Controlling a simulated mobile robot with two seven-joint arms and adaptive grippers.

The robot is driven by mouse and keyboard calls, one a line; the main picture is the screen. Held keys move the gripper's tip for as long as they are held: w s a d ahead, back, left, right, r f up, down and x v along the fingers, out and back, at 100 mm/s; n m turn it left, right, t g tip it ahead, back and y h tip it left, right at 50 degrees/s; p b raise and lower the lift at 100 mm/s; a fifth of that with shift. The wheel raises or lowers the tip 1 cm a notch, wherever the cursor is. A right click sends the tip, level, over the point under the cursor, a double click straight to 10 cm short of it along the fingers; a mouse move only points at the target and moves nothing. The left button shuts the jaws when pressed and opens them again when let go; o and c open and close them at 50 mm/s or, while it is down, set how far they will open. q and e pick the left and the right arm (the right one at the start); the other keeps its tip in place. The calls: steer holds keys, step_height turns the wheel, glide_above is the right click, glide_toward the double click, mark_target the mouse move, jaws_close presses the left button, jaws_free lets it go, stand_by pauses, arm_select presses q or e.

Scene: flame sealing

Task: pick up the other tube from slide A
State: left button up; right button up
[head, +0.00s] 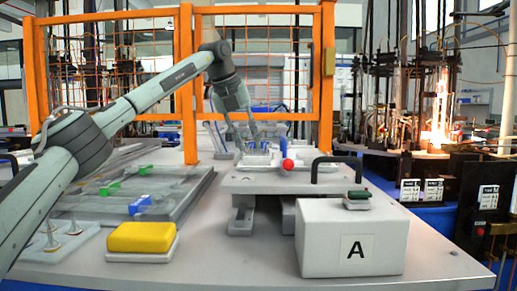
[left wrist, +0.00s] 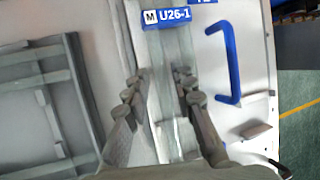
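My left gripper (head: 254,143) reaches down at the far middle of the table, behind the grey platform with the black handle. In the left wrist view its two fingers (left wrist: 160,95) are spread on either side of a clear, glassy strip or tube (left wrist: 172,70). I cannot tell whether they touch it. A blue tag reading "M U26-1" (left wrist: 167,17) lies at its far end. The white block marked "A" (head: 350,240) stands at the front right of the table. My right gripper is not in view.
A blue handle (left wrist: 228,62) stands right of the fingers. The grey platform (head: 270,182) carries a black handle (head: 337,160) and a red ball (head: 288,165). A yellow block (head: 142,236) and flat trays lie left. Orange mesh fencing (head: 187,70) stands behind.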

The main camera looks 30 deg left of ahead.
arm_select(q)
jaws_close()
stand_by(0.3)
